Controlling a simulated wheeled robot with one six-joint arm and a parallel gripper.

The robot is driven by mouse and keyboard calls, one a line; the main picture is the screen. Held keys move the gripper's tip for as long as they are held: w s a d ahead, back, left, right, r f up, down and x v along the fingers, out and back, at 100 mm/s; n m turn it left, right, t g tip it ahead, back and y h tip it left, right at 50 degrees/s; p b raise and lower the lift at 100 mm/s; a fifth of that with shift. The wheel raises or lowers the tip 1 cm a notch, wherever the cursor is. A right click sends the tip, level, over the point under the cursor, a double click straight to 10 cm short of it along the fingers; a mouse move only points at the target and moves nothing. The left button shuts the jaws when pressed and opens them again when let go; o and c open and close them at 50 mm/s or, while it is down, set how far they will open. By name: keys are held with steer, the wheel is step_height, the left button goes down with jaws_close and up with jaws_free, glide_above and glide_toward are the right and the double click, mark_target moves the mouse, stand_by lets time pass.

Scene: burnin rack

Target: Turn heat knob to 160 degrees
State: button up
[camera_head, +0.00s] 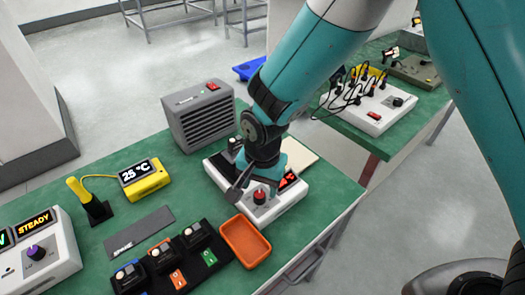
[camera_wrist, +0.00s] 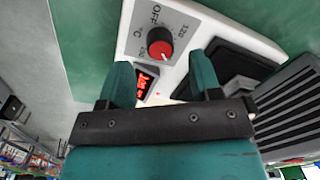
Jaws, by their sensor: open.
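The red heat knob (camera_head: 259,197) sits on the front panel of a white hot-plate unit (camera_head: 283,205) on the green bench. In the wrist view the knob (camera_wrist: 160,48) has a dark rim and a grey dial plate printed with OFF, 120 and °C. A red lit display (camera_wrist: 146,83) is beside the dial; its digits are too unclear to read. My gripper (camera_wrist: 163,80) is open, its two teal fingers apart. In the wrist view the knob lies just beyond the fingertips, with nothing between them. In the head view my gripper (camera_head: 240,190) is close beside the knob.
An orange tray (camera_head: 245,241) is just in front of the unit. A grey vented box (camera_head: 199,115) stands behind it. A yellow meter reading 25 °C (camera_head: 145,178) and a black rack of modules (camera_head: 172,262) are to the left. Bare bench lies to the right.

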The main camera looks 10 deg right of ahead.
mark_target(263, 196)
step_height(263, 196, up, 14)
steer(key=shift+s+d, duration=0.15)
steer(key=shift+d, duration=0.2)
